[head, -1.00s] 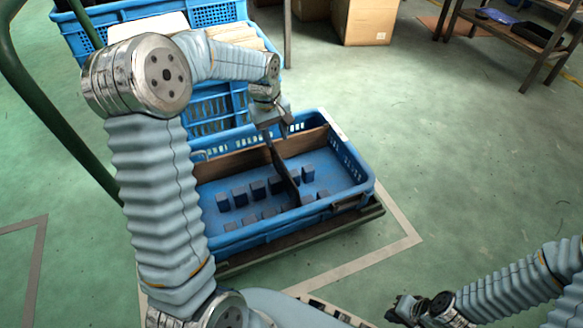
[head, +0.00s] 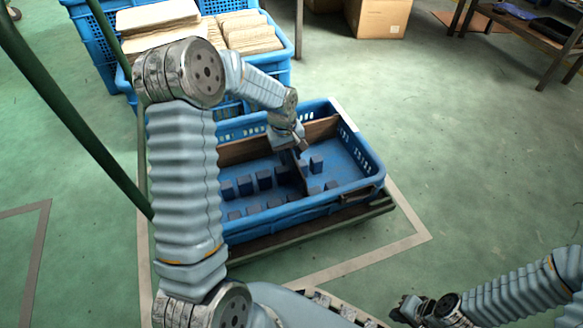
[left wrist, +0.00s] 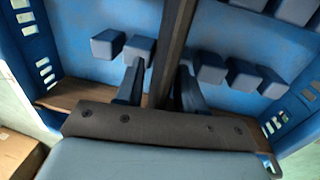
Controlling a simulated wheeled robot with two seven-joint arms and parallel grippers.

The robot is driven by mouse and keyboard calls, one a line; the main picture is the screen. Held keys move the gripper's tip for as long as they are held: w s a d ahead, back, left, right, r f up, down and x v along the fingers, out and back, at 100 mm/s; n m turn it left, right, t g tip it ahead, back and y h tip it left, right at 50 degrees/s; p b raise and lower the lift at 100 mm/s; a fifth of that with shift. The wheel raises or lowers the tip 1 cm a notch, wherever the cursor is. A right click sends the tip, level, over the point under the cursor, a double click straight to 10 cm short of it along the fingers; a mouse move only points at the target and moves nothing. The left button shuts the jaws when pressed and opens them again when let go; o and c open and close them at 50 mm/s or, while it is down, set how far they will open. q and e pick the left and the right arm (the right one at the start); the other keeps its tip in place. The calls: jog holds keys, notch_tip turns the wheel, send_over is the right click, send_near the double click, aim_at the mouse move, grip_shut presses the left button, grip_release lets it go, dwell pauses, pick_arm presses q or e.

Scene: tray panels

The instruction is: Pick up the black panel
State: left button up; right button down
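The black panel (left wrist: 172,50) stands on edge as a dark divider across the blue crate. In the head view a short part of the panel (head: 298,183) shows below my left gripper (head: 301,151), and the arm hides the rest. In the left wrist view my left gripper (left wrist: 160,82) is open, with one finger on each side of the panel. A gap shows between the left finger and the panel. The right finger looks close to it; contact cannot be told. My right gripper (head: 408,309) is at the bottom right, away from the crate, its fingers too small to read.
The blue crate (head: 372,170) sits on a dark cart and holds several small dark blue blocks (head: 264,180) on both sides of the panel. A brown board (head: 322,130) lines its far wall. A second blue crate with stacked pale sheets (head: 247,32) stands behind.

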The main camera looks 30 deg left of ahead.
pick_arm(q)
grip_shut()
dwell(0.4)
